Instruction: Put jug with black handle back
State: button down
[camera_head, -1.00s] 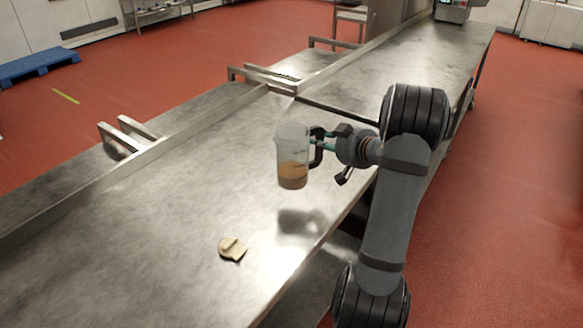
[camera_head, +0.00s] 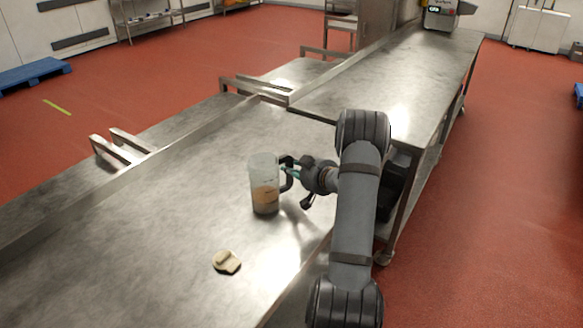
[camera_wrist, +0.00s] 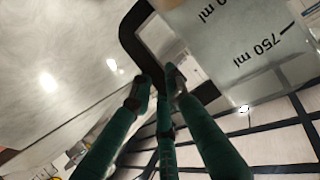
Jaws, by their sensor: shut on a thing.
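The jug (camera_head: 264,186) is clear with a black handle and holds a brown-orange substance in its lower part. In the head view it is upright at the steel table, its base at or very near the surface; I cannot tell whether it touches. My gripper (camera_head: 290,170) is to the right of the jug, shut on its black handle. In the wrist view the green fingers of my gripper (camera_wrist: 160,90) close around the black handle (camera_wrist: 135,32), and the jug wall (camera_wrist: 235,40) shows a "750 ml" mark.
A beige lid-like piece (camera_head: 227,262) lies on the steel table (camera_head: 130,235) in front of the jug. A raised rail (camera_head: 140,172) runs along the table's far side. The table around the jug is otherwise clear. A second, higher table (camera_head: 385,80) extends behind.

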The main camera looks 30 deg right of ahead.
jog(key=shift+r, duration=0.1)
jog(key=c, duration=1.7)
grip_release()
jog(key=shift+f, duration=0.2)
jog(key=shift+s+r, duration=0.1)
jog(key=shift+r, duration=0.15)
jog(key=b+v, duration=0.2)
jog(key=v, duration=1)
jog(key=shift+f, duration=0.1)
